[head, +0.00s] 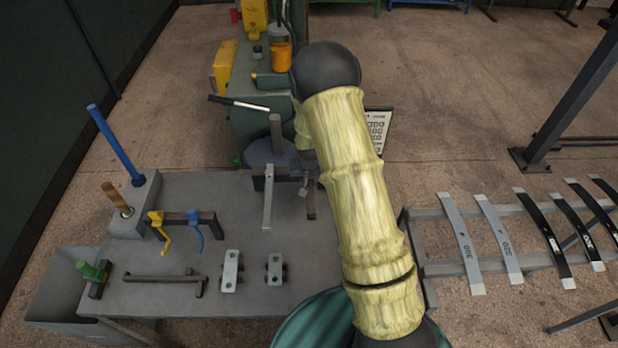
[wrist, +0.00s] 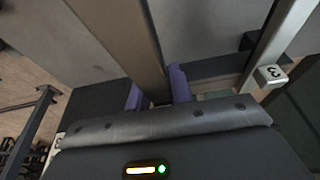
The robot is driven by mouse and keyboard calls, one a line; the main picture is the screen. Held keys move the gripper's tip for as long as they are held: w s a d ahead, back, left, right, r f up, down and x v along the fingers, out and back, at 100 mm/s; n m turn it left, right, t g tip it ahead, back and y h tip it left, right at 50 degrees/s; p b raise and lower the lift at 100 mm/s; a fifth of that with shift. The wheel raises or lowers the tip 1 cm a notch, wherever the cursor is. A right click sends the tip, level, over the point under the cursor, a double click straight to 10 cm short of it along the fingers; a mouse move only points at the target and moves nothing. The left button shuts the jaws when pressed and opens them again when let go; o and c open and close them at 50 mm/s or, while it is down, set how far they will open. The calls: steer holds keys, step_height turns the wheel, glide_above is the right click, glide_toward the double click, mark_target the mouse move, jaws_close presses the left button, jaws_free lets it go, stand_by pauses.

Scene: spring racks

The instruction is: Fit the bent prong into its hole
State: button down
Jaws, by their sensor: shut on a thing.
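My gripper (wrist: 158,90) shows in the wrist view as two purple fingers, shut on a long flat grey-brown bar (wrist: 118,38). I take the bar to be the bent prong, though its bend is not clear. It runs from between the fingers to the top edge of the view. In the head view my arm hides most of the gripper; a narrow brownish bar (head: 310,203) shows just left of the arm over the grey table (head: 180,250). I cannot make out which opening is the prong's hole, or whether the prong touches anything.
A pale upright bar (head: 268,197) stands close left of the gripper, by a dark crossbar. Yellow and blue hooks (head: 190,225) and plates lie left and front. A rack of strips (head: 505,240) stands right.

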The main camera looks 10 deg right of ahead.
steer(key=shift+f+b, duration=0.9)
steer(key=shift+f, duration=0.3)
stand_by(0.5)
steer(key=c, duration=1.2)
jaws_free()
steer(key=shift+o, duration=0.2)
steer(key=b+v, duration=0.2)
steer(key=v, duration=1.5)
steer(key=shift+r, duration=0.2)
